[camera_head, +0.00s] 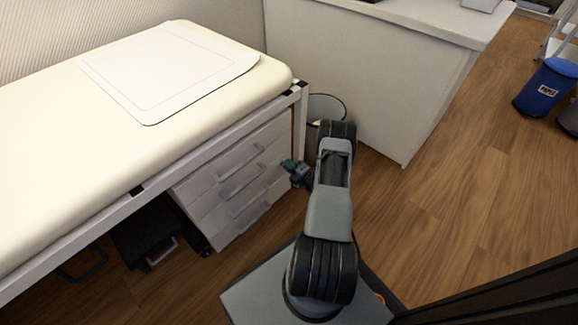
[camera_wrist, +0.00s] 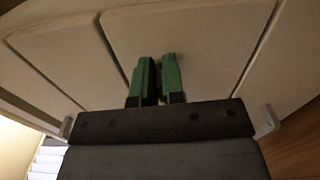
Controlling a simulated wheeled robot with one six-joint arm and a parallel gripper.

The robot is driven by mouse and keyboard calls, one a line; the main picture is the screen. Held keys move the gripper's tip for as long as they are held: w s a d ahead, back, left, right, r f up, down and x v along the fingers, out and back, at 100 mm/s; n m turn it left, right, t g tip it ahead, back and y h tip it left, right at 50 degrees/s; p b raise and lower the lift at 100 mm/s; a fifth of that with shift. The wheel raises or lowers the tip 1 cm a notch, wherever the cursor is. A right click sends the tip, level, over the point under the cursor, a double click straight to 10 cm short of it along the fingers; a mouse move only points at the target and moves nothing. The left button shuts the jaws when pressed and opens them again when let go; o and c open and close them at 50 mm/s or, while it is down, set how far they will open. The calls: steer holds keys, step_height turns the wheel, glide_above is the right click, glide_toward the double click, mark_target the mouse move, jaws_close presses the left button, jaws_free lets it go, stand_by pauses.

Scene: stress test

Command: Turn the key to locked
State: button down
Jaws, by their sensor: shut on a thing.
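My gripper (camera_head: 289,165) is at the right end of a white drawer cabinet (camera_head: 208,202), close to its drawer fronts. In the wrist view, its two green fingers (camera_wrist: 158,80) are near each other, with a narrow dark gap between them. They point at a pale drawer front (camera_wrist: 195,38). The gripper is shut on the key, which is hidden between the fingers. The lock and the angle of the key cannot be made out in either view.
A cream examination couch (camera_head: 50,150) with a white sheet (camera_head: 170,68) overhangs the cabinet. A waste bin (camera_head: 326,107) and a white counter (camera_head: 375,75) stand just beyond my arm. A blue bin (camera_head: 546,88) is far right. Wooden floor (camera_head: 470,190) on the right is clear.

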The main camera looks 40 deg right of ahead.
steer(key=shift+f+m, duration=0.1)
steer(key=shift+m, duration=0.3)
steer(key=c, duration=1.2)
jaws_free()
steer(key=s+p, duration=0.1)
steer(key=s, duration=0.3)
steer(key=s+d+p, duration=0.1)
steer(key=s, duration=0.4)
steer(key=s+d+p, duration=0.1)
steer(key=s, duration=0.3)
steer(key=shift+s+d+p, duration=0.2)
steer(key=shift+s+p, duration=0.1)
